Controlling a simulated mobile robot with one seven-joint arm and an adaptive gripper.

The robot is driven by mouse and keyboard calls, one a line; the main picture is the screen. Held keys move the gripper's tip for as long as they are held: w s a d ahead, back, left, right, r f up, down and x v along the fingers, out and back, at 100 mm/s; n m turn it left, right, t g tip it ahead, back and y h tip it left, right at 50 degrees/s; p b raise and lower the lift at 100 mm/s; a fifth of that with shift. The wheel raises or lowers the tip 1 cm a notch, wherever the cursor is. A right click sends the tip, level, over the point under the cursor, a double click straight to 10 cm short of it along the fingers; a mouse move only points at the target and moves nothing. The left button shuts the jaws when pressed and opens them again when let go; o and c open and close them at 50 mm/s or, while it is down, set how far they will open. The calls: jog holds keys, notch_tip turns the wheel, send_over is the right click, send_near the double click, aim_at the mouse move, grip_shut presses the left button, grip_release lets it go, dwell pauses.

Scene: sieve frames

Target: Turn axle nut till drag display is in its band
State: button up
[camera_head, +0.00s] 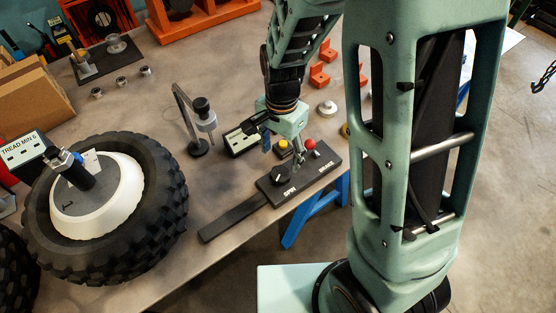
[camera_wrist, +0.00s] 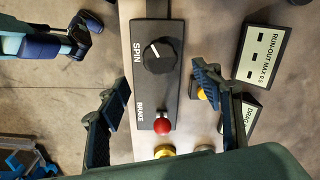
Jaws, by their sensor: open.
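My gripper (camera_head: 284,140) is open and empty above the black control panel (camera_head: 268,187). In the wrist view, its spread fingers (camera_wrist: 162,85) straddle the panel (camera_wrist: 150,95), with the SPIN knob (camera_wrist: 158,56) and the red BRAKE ball (camera_wrist: 162,126) between them. A DRAG display (camera_wrist: 250,115) is partly hidden behind the right finger; its reading cannot be made out. The large knobbly wheel (camera_head: 160,205), with a white hub (camera_head: 125,205), lies on the table at left. A dark upright cylinder (camera_head: 75,171) with a blue part stands at the hub. I cannot pick out the axle nut.
A RUN-OUT MAX 0.5 display (camera_wrist: 268,52) stands right of the panel. A dial-gauge stand (camera_head: 198,130) is between wheel and panel. A TREAD MIN 6 display (camera_head: 22,149), cardboard box (camera_head: 30,100) and orange frame (camera_head: 205,22) stand farther off. The table's front edge is close by.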

aim_at(280, 173)
notch_tip(280, 173, down, 8)
jog(key=shift+f, duration=0.2)
dwell(0.3)
jog(key=c, duration=1.2)
jog(key=shift+o, duration=0.2)
jog(key=shift+n+b, duration=0.35)
jog(key=shift+n, duration=0.05)
jog(key=n+b, duration=0.2)
jog(key=n, duration=0.3)
jog(key=shift+n, duration=0.3)
jog(key=n+b, duration=0.1)
jog(key=n, duration=0.4)
jog(key=shift+n, duration=0.3)
